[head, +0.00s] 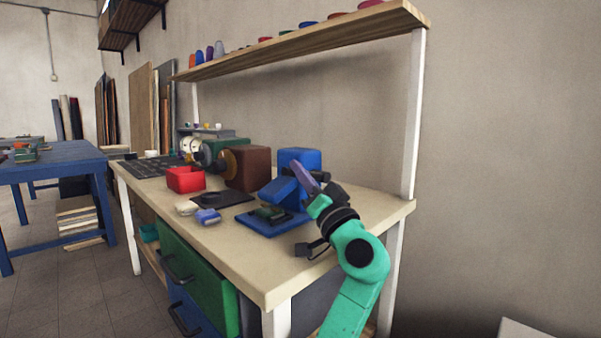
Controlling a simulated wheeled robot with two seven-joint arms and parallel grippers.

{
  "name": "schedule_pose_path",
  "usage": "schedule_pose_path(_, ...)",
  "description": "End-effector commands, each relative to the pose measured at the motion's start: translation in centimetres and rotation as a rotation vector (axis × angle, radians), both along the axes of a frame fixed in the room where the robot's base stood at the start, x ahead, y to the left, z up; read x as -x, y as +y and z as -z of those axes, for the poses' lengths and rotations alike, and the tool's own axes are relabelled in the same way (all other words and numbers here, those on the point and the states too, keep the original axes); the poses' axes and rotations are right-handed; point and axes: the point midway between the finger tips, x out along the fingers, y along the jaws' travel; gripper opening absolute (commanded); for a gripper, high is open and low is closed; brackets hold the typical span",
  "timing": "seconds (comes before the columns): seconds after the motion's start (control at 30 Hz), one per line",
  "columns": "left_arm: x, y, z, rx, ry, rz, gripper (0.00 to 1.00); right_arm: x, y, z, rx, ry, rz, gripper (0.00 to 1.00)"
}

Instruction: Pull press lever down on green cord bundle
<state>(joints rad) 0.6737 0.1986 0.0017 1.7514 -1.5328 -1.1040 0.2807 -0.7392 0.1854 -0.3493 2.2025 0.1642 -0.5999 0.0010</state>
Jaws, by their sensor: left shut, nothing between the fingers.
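A blue press (268,224) stands near the front right of the workbench. A green cord bundle (268,212) lies on its base, under the blue upper part. A purple bar (304,178), which looks like the press lever, slants above it and appears raised. My left gripper (317,206), on a teal arm rising from the lower right, is shut and empty just right of the press, close below the bar. I cannot tell whether it touches the lever. My right gripper is not in view.
The workbench (240,262) also holds a red bin (185,179), a brown block (248,168), a blue block (299,158) and a small blue-purple item (208,216). A wooden shelf (300,42) hangs above. The front right bench corner is mostly bare.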

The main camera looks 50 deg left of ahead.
Motion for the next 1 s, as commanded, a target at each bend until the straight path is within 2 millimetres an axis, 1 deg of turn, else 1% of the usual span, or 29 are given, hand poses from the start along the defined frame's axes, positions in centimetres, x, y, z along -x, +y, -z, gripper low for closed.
schedule_pose_path(0.07,0.0,-0.2,0.2,0.0,0.0,0.001,0.0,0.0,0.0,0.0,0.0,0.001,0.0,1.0)
schedule_pose_path(0.17,0.2,-1.2,0.7,0.001,0.002,0.004,0.0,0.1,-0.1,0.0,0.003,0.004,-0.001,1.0)
schedule_pose_path(0.27,0.7,-3.2,0.5,0.0,-0.001,0.005,0.0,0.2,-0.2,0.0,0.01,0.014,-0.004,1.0)
schedule_pose_path(0.37,1.3,-5.6,0.5,0.002,-0.001,0.004,0.0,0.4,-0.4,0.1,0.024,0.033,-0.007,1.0)
schedule_pose_path(0.5,2.1,-9.0,0.5,0.001,0.0,0.004,0.0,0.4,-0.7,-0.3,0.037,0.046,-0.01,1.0)
schedule_pose_path(0.63,2.7,-11.4,0.5,0.001,0.001,0.002,0.0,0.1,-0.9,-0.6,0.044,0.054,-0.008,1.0)
schedule_pose_path(0.7,2.9,-12.2,0.5,0.0,0.001,0.0,0.0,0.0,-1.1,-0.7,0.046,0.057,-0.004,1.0)
schedule_pose_path(0.8,3.1,-12.7,0.6,0.0,0.0,0.001,0.0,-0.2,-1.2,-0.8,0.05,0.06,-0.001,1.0)
schedule_pose_path(1.0,3.1,-12.8,0.6,0.0,0.0,0.0,0.0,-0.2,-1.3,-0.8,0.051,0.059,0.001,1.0)
